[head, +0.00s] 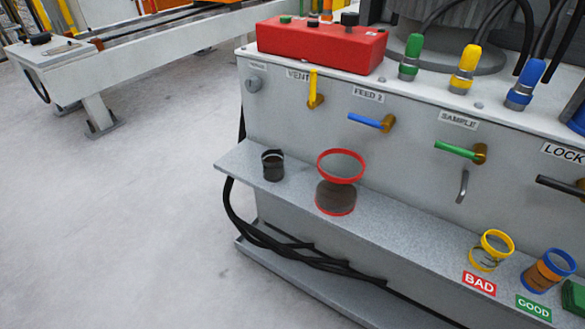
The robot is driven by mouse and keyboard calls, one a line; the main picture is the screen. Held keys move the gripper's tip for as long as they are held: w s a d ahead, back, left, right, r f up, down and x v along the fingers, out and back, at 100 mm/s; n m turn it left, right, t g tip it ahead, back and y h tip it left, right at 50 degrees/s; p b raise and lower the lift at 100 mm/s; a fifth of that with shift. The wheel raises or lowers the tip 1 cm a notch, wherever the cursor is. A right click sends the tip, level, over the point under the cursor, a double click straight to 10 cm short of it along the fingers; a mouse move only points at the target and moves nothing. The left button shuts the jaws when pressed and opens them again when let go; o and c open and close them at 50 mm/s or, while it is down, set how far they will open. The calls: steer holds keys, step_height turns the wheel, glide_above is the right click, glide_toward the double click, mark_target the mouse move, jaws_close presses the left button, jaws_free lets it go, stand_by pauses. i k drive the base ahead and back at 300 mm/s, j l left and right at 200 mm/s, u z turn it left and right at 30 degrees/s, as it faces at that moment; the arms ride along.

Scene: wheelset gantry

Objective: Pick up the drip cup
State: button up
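No cup in the head view carries a label naming it the drip cup, so I cannot tell for certain which one it is. A clear, dark-tinted cup with a wide red rim and a red base ring (336,197) stands upright on the grey shelf (395,222), below the FEED valve (371,122). A smaller dark cup (273,167) with an uneven black top stands to its left, near the shelf's left end. Both stand apart from each other. My gripper is not in view.
A yellow-rimmed jar (491,251) stands behind a BAD label, and a blue-rimmed jar (548,271) behind a GOOD label. A red box (321,46) sits on top.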

mark_target(272, 160)
steer(key=i+j+z, duration=0.35)
steer(key=j, duration=0.5)
steer(key=j+z, duration=0.35)
steer(key=j, duration=0.5)
steer(key=j+z, duration=0.35)
steer(key=j, duration=0.6)
